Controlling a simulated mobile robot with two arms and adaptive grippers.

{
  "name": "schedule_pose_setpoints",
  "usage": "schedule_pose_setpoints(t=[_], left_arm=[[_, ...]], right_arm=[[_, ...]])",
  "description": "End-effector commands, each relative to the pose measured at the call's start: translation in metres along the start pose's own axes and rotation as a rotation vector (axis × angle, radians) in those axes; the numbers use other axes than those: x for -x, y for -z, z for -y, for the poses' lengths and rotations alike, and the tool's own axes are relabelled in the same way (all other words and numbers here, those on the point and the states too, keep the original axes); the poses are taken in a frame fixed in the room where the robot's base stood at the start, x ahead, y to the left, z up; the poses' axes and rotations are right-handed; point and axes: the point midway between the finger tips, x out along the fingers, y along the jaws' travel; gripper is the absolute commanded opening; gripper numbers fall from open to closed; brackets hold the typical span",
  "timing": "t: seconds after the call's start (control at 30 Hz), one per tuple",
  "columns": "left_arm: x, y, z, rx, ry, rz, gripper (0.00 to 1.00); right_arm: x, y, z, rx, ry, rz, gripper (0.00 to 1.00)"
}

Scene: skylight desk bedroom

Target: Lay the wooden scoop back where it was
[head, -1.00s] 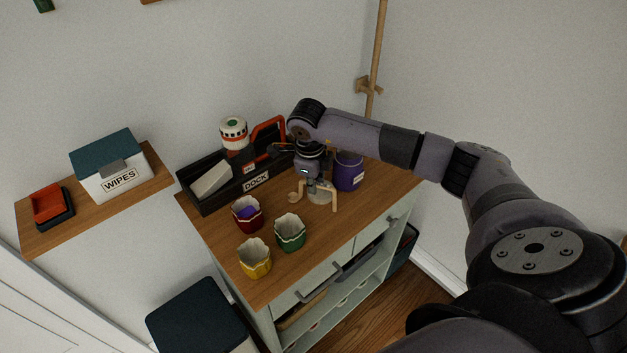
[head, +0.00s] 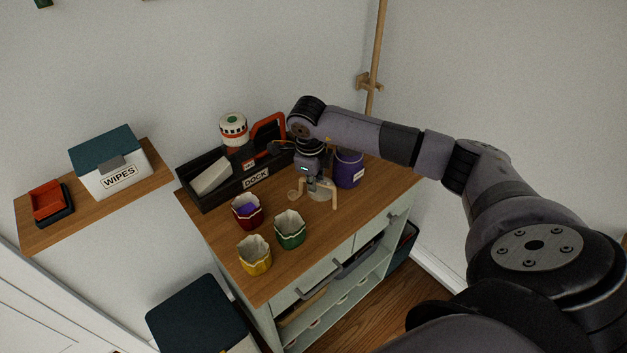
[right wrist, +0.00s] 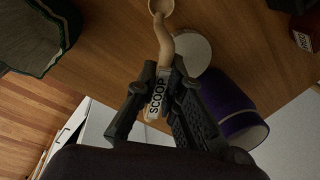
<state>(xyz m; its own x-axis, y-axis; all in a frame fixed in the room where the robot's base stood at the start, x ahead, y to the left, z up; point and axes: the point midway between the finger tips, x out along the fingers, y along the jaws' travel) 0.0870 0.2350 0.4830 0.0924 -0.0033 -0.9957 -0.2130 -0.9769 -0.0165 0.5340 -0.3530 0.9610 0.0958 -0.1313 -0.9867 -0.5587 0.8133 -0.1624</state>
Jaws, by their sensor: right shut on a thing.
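My right gripper (head: 318,192) is over the right part of the wooden cabinet top (head: 275,277), pointing down. In the right wrist view its dark fingers (right wrist: 162,100) are shut on the handle of the wooden scoop (right wrist: 164,40), around the SCOOP label. The scoop's round bowl (right wrist: 160,6) points away from the gripper; it also shows left of the gripper in the head view (head: 293,195). A pale round disc (right wrist: 192,53) lies beside the handle. I cannot tell whether the scoop touches the wood. My left gripper is not in view.
A purple tub (head: 348,170) stands close right of the gripper. A black DOCK tray (head: 222,192) stands behind. Red (head: 246,217), green (head: 290,236) and yellow (head: 255,262) fluted cups stand in front and to the left. The front right of the top is clear.

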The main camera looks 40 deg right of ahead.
Motion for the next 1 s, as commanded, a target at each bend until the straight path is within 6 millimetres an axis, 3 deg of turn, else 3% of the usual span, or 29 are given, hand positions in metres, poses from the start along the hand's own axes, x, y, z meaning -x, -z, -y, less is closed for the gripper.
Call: schedule_pose_setpoints(t=[0.97,1.0], left_arm=[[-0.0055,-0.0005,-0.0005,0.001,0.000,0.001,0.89],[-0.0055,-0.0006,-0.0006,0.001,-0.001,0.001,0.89]], right_arm=[[-0.0049,0.0001,-0.0007,0.000,0.000,0.000,0.00],[-0.0049,0.0001,-0.0007,0.000,0.000,0.000,0.10]])
